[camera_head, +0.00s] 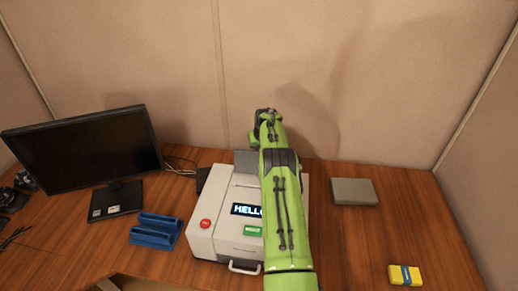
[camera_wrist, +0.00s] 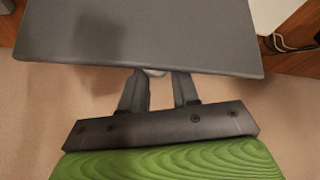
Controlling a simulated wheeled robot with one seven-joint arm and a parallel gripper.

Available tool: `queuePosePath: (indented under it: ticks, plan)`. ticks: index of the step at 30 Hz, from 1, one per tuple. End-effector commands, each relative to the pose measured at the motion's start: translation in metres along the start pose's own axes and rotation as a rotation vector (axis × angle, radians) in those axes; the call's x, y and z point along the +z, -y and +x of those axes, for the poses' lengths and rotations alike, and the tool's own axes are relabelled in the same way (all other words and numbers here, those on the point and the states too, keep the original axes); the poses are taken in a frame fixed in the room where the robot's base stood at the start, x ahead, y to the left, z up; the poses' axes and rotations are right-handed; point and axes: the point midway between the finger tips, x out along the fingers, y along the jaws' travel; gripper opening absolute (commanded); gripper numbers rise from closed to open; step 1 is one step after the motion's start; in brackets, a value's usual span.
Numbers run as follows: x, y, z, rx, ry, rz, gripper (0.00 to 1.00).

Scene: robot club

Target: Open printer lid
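The printer (camera_head: 224,215) is a white box on the desk with a red button, a green button and a lit "HELLO" display. A grey panel (camera_head: 245,162), apparently its lid, stands up at its back edge; its flat face fills the top of the wrist view (camera_wrist: 140,35). My arm reaches over the printer's right part and hides it. My gripper (camera_wrist: 161,76) is at the panel's edge in the wrist view. Its fingers are apart, with a visible gap. Their tips are hidden by the panel, and a small pale bit shows between them. I cannot tell whether they touch the panel.
A monitor (camera_head: 85,150) and a blue rack (camera_head: 155,230) stand left of the printer. A grey box (camera_head: 354,191) and a yellow pack (camera_head: 405,275) lie to the right. Walls close in the back and right. Cables (camera_wrist: 275,43) show in the wrist view.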

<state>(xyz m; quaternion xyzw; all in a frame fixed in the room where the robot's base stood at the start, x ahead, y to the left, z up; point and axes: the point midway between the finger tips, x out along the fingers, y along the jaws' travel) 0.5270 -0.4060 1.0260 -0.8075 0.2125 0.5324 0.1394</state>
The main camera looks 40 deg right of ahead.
Motion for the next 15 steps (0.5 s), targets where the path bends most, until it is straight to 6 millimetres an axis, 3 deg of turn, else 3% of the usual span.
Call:
queuePosePath:
  ticks: [1, 5, 15]
  plan:
    - [0.0085, -0.0108, 0.0067, 0.016, 0.019, 0.012, 0.36]
    - [0.0092, -0.0098, 0.007, 0.015, 0.022, 0.012, 0.56]
    - [0.0099, -0.0066, 0.0074, 0.01, 0.027, 0.008, 0.56]
